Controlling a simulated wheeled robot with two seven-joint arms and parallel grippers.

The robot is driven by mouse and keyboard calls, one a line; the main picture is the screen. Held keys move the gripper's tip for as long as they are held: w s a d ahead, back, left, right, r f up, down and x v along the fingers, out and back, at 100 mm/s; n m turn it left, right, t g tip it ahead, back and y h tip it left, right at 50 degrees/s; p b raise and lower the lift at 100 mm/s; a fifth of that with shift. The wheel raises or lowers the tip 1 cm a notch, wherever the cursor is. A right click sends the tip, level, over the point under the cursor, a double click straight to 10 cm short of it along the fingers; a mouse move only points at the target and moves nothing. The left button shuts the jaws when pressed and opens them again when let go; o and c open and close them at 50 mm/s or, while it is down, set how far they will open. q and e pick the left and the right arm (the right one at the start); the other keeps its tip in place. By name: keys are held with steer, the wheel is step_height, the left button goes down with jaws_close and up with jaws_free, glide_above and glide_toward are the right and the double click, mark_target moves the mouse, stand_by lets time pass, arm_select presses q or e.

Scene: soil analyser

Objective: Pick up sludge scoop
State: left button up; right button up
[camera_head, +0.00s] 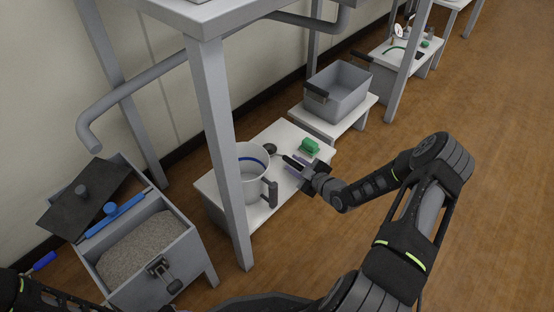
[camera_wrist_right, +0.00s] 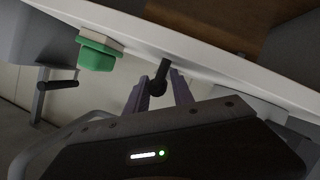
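A dark tool that looks like the sludge scoop lies on the low white table (camera_head: 222,205) in the head view. Its round dark end (camera_head: 270,148) is near the grey pot, and its black handle (camera_head: 290,161) points towards my right gripper (camera_head: 296,165). In the wrist view, the knobbed black handle (camera_wrist_right: 159,80) shows between the two purple fingers of my right gripper (camera_wrist_right: 163,88). The fingers look apart, with gaps beside the handle. Part of the handle is hidden by the gripper. My left gripper does not show; only dark arm parts appear at the lower left.
A grey pot (camera_head: 253,182) with a dark handle stands left of the gripper. A green block (camera_head: 309,146) sits just beyond it and shows in the wrist view (camera_wrist_right: 96,56). A grey bin (camera_head: 341,88) stands behind. A table leg (camera_head: 222,140) rises near the pot. A soil box (camera_head: 150,246) stands left.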

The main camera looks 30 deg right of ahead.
steer(key=shift+w, duration=0.3)
stand_by(0.4)
jaws_close()
